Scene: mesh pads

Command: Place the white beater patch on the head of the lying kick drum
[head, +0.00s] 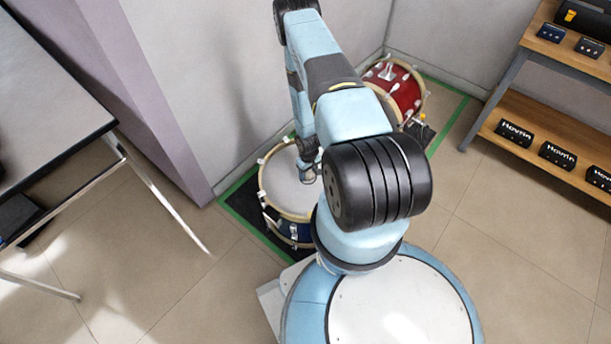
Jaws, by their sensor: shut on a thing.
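The kick drum (280,192) lies in the head view left of the middle, its pale round head facing up, with a wooden hoop and a dark blue shell. My gripper (307,176) points down over the right part of the drum head, small in the picture. It is shut on the white beater patch, which is too small and too covered to make out against the pale head. I cannot tell whether the patch touches the head. My arm hides the drum's right side.
A red drum (404,92) stands behind, on a dark mat edged with green tape (450,122). Walls stand close behind the drums. A shelf (545,112) with several black boxes is at the right, a table (50,110) at the left. The floor (480,215) at right is clear.

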